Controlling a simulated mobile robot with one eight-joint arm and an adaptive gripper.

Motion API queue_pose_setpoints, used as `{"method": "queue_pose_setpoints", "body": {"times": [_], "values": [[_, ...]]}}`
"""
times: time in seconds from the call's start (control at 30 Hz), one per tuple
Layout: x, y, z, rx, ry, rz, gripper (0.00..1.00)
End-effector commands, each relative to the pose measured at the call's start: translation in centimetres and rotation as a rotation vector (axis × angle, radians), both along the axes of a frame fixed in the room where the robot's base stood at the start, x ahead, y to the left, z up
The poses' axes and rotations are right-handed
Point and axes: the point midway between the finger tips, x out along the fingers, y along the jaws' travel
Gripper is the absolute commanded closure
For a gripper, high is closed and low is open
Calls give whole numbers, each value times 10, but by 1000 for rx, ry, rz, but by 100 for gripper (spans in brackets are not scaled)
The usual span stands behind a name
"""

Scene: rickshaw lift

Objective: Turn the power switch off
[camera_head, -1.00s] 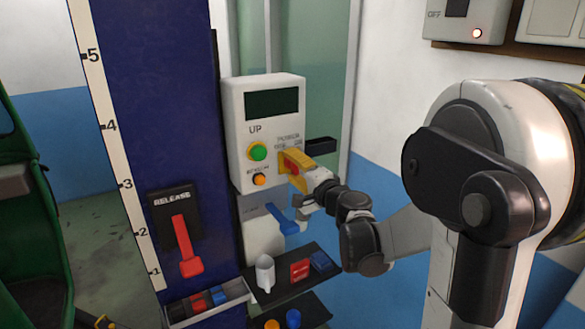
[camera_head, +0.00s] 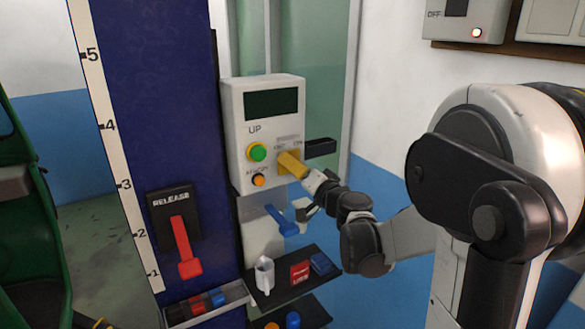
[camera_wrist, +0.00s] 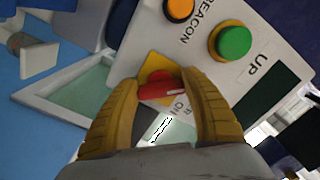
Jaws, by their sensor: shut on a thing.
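The power switch is a red rotary knob on a yellow plate, clearest in the wrist view (camera_wrist: 162,90), low on the white control box (camera_head: 237,110). My gripper (camera_head: 288,163) reaches the switch from the lower right, and its yellow fingers hide most of the knob in the head view. In the wrist view my gripper (camera_wrist: 160,97) has its two yellow fingers closed on either side of the red knob. Part of the lettering by the knob, ending in "ON", shows; the rest is hidden by a finger.
The green UP button (camera_head: 257,152) and orange beacon button (camera_head: 258,180) sit left of the switch. A blue lever (camera_head: 281,221) hangs below my gripper. A red RELEASE lever (camera_head: 185,248) is on the blue column. Small shelves with items (camera_head: 300,272) jut out below.

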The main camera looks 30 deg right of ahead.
Motion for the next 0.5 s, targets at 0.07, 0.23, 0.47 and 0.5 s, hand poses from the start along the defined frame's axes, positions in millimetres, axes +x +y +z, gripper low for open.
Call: {"method": "queue_pose_setpoints", "body": {"times": [0.07,0.23,0.47,0.5], "values": [[0,0,0,-4,0,0,76],[0,0,0,-4,0,0,76],[0,0,0,-3,0,0,22],[0,0,0,-3,0,0,22]]}}
